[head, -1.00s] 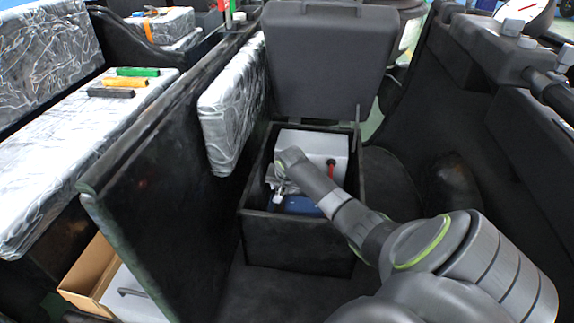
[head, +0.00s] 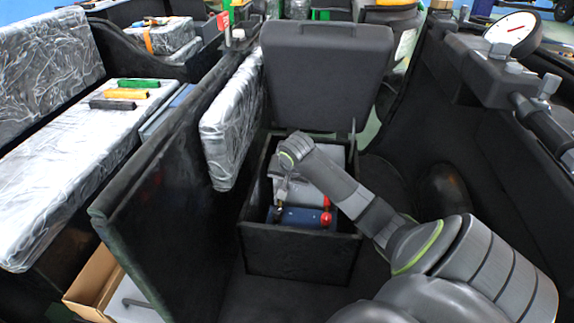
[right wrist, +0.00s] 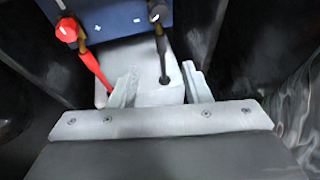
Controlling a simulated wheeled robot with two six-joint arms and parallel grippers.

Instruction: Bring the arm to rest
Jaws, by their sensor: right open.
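My right arm comes in from the lower right of the head view and reaches over an open black box (head: 290,250). My right gripper (head: 282,190) hangs over the box, partly hidden by its own wrist. In the right wrist view, the right gripper (right wrist: 161,77) has its fingers apart, with nothing clasped. Ahead of the fingers lie a blue battery (right wrist: 115,16), a red clamp (right wrist: 67,31) and a black clamp (right wrist: 157,13), with a pale block (right wrist: 140,62) below. The blue battery (head: 297,217) and red clamp (head: 326,219) also show in the head view. My left gripper is out of view.
The box's lid (head: 325,75) stands open behind it. A dark partition (head: 160,200) rises at left, with a silver-wrapped cushion (head: 228,125). Green, orange and black handles (head: 125,93) lie on a wrapped seat (head: 70,160). A gauge (head: 510,27) is at upper right.

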